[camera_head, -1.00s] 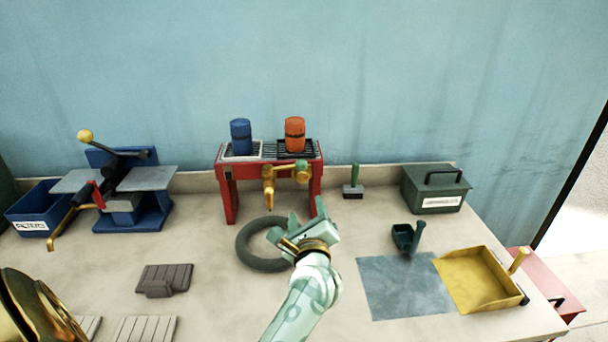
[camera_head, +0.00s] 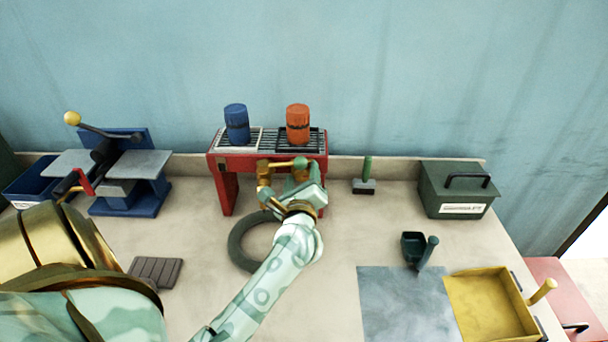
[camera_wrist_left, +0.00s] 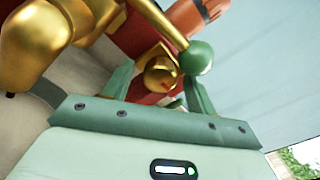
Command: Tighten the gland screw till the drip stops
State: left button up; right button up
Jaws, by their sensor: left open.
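The brass tap (camera_head: 264,176) is on the front of the red stand (camera_head: 222,190); its lever ends in a green ball (camera_head: 300,163). In the wrist view the tap body (camera_wrist_left: 35,35) fills the upper left and the green ball (camera_wrist_left: 199,57) is near the middle. A round brass piece with a red mark, seemingly the gland screw (camera_wrist_left: 160,76), shows between the fingers of my left gripper (camera_wrist_left: 158,88). My left gripper (camera_head: 297,180) is open in front of the stand, just below the lever; I cannot tell whether it touches. No drip can be made out. My right gripper is out of view.
Blue (camera_head: 237,125) and orange (camera_head: 298,125) canisters stand on the rack. A dark ring (camera_head: 237,247) lies on the bench below. A small brush (camera_head: 364,185) and green box (camera_head: 455,190) are to the right. A blue press (camera_head: 130,195) stands left.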

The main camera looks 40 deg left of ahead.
pick_arm(q)
jog(key=c, duration=1)
jog(key=shift+r+m+p, duration=0.1)
jog(key=shift+m+p, duration=0.25)
jog(key=shift+m, duration=0.15)
jog(key=m+p, duration=0.3)
jog(key=shift+r+m, duration=0.1)
jog(key=shift+m, duration=0.3)
jog(key=m+p, duration=0.3)
jog(key=m, duration=0.1)
jog(key=shift+m+p, duration=0.75)
jog(key=shift+m, duration=0.55)
jog(key=shift+f, duration=0.25)
